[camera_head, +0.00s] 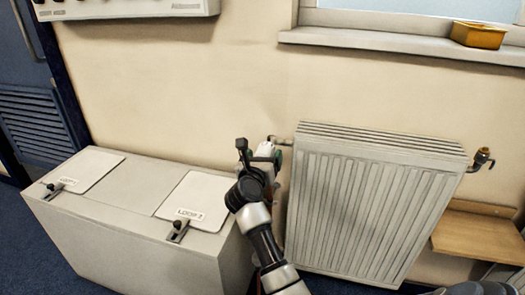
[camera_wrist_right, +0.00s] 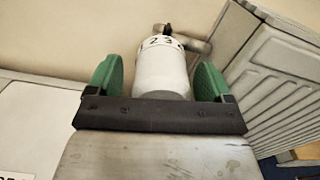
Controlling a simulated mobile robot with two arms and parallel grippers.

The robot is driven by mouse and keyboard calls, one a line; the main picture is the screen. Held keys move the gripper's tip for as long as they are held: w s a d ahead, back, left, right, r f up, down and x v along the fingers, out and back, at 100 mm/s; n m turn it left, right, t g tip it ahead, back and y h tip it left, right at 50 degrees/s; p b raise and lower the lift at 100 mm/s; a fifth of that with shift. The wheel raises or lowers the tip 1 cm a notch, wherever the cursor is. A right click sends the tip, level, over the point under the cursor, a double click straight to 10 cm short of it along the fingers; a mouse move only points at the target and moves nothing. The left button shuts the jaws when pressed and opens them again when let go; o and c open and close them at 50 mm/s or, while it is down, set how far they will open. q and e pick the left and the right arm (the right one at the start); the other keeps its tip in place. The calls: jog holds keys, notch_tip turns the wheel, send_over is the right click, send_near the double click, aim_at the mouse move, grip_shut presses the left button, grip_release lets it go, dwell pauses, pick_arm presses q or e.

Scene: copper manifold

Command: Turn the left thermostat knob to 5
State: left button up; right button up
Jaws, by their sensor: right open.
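The left thermostat knob (camera_wrist_right: 161,68) is a white cylinder on the pipe at the radiator's upper left. In the right wrist view its far rim carries numbers; 2 and 3 are readable, with a dark mark just beyond them. My right gripper (camera_wrist_right: 158,80) is open, with its green fingers on either side of the knob. A gap shows at each side, so it is around the knob without gripping it. In the head view the knob (camera_head: 267,148) is partly hidden by my right gripper (camera_head: 265,158). My left gripper is not in view.
The white ribbed radiator (camera_head: 365,205) stands close right of the gripper. A grey box with lids (camera_head: 130,225) is at the left. A wooden shelf (camera_head: 480,237) is at the right. A yellow container (camera_head: 478,35) sits on the window sill (camera_head: 390,46).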

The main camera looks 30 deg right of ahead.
jog(key=shift+w+d, duration=0.1)
jog(key=shift+d, duration=0.05)
jog(key=c, duration=0.9)
jog(key=shift+r, duration=0.1)
